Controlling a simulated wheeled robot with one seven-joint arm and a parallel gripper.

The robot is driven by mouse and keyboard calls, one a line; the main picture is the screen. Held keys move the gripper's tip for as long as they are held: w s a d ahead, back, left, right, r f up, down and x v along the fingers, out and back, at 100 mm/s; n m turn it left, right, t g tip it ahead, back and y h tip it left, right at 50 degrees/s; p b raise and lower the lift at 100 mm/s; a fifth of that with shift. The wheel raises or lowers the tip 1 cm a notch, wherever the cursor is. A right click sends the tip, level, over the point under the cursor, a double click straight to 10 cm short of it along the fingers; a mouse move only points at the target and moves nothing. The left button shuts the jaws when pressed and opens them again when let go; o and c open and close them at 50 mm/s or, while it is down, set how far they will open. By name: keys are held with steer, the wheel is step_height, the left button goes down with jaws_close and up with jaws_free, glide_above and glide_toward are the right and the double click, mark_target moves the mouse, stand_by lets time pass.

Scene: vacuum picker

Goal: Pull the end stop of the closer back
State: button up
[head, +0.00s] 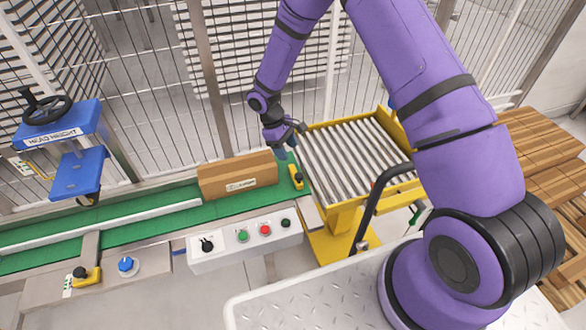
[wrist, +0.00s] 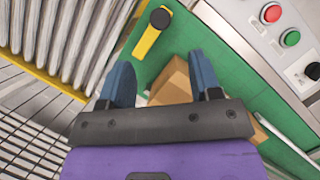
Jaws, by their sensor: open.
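The end stop (head: 296,178), a yellow bar with a black knob, sits at the right end of the green belt (head: 140,205), beside the roller table. In the wrist view the end stop (wrist: 150,36) lies just beyond my fingertips, with its black knob at the top. My gripper (head: 282,152) is above and slightly left of it, apart from it; its two blue fingers (wrist: 162,78) are spread and empty. A brown carton (head: 238,180) stands on the belt left of the stop; in the wrist view the carton (wrist: 173,88) shows between and below the fingers, partly hidden.
A control box (head: 245,242) with a dark switch and green and red buttons runs along the belt's front. A yellow-framed roller table (head: 352,155) stands right. A blue head (head: 80,170) with a handwheel and another yellow lever (head: 88,277) are at left. A wire fence stands behind.

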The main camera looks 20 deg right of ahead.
mark_target(299, 175)
steer(key=x, duration=1.1)
steer(key=shift+r, duration=0.1)
